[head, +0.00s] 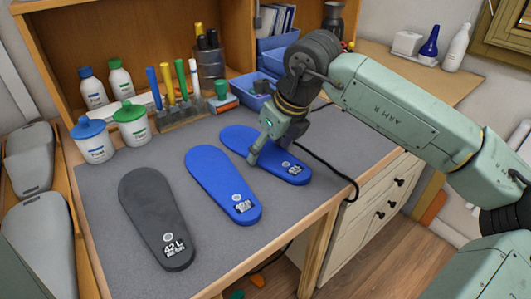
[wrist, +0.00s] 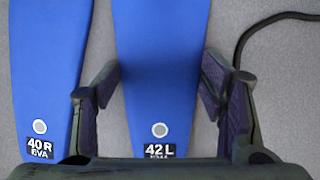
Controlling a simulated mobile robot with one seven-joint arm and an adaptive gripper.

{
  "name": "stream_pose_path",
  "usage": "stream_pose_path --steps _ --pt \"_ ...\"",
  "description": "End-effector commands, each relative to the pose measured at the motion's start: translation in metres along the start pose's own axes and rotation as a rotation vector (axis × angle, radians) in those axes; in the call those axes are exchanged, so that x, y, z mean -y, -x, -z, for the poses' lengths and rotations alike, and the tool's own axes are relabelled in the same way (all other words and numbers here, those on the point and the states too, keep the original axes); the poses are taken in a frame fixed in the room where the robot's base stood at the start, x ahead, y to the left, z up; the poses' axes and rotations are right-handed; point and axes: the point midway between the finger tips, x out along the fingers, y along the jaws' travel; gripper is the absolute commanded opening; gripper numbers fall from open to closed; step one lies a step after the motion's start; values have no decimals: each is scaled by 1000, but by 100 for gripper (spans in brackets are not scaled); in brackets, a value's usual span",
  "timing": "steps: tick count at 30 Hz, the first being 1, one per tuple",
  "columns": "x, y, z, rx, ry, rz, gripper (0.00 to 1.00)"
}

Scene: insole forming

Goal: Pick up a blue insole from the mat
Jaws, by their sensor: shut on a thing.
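Two blue insoles and a dark grey insole (head: 146,203) lie side by side on the grey mat (head: 105,225). The right blue insole (head: 240,138) is partly hidden by my gripper (head: 268,157). In the wrist view this insole (wrist: 160,60) is labelled 42 L, with a smaller second line I cannot read for sure. My gripper (wrist: 160,76) is shut on it, one finger at each long side. The insole appears to be at mat level. The other blue insole (head: 212,172), labelled 40 R EVA in the wrist view (wrist: 45,70), lies just to its left.
Behind the mat stand a rack of coloured tools (head: 183,112), bottles, lidded jars (head: 132,128) and blue bins (head: 255,92). A black cable (head: 338,172) runs right of the held insole. Grey foot forms (head: 38,235) stand at the left. The mat's front right is clear.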

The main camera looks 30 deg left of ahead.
Motion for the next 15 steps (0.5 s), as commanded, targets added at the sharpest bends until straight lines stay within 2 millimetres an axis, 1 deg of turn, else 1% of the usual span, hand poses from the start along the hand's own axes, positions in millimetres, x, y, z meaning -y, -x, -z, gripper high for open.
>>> stream_pose_path --steps 1,8,15 --pt "-3 -3 2 -7 1 -8 46" --pt "-4 -4 2 -9 1 -11 46" --pt "-5 2 0 -11 2 -15 46"
